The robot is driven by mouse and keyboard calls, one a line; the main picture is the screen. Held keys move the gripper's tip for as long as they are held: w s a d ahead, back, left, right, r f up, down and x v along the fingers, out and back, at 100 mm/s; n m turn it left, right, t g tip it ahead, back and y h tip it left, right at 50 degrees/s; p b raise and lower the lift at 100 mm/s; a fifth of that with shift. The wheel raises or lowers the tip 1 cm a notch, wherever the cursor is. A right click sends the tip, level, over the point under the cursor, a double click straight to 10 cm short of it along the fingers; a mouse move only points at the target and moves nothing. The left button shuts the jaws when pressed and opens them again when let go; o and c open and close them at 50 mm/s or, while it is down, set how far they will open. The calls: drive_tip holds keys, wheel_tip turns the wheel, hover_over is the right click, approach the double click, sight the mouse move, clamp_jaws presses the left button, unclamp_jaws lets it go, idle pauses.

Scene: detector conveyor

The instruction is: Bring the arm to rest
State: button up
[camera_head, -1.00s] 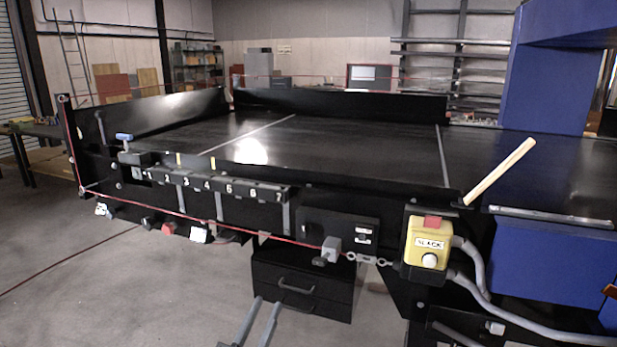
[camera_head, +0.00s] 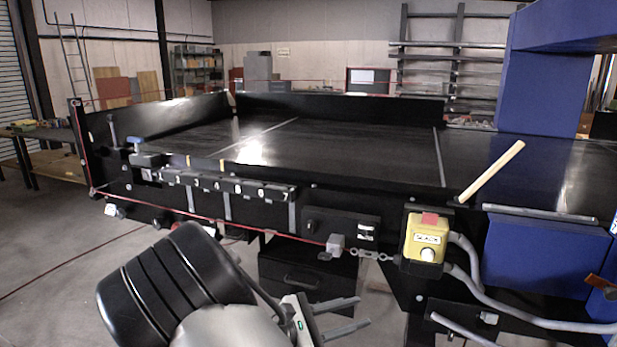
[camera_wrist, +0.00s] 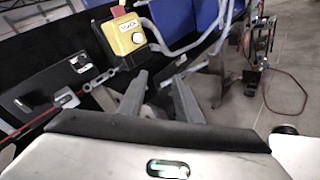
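My gripper (camera_head: 362,311) is in the lower middle of the head view, in front of the conveyor frame, with its fingers pointing right. The two fingers stand apart, and I see nothing held between them. In the wrist view my gripper (camera_wrist: 161,84) also shows spread fingers, below the yellow button box. My dark, ribbed arm link fills the lower left of the head view. The fingers are apart from the conveyor (camera_head: 340,150) in the picture; their exact depth is hard to tell.
A yellow box (camera_head: 425,240) with a red top hangs on the conveyor's front, with grey conduits beside it. A red cord (camera_head: 230,222) runs along the frame. A wooden stick (camera_head: 490,172) juts up nearby. A black drawer unit (camera_head: 300,275) stands below. Floor at left is open.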

drive_tip(key=s+d+r+m+g+y+p, duration=0.2)
drive_tip(key=s+d+r+m+g+y, duration=0.45)
drive_tip(key=s+d+m, duration=0.35)
drive_tip(key=s+a+r+m+t+y+p, duration=0.1)
drive_tip(key=s+a+r+m+t+y, duration=0.1)
drive_tip(key=s+r+m+y, duration=0.2)
drive_tip(key=s+a+r+m+t+y+p, duration=0.1)
drive_tip(key=s+a+r+m+t+y, duration=0.1)
drive_tip(key=s+r, duration=0.6)
drive_tip(key=shift+s+a+r+m+t+y, duration=0.35)
drive_tip(key=shift+a+r+m+y, duration=0.25)
drive_tip(key=shift+r+m+y, duration=0.35)
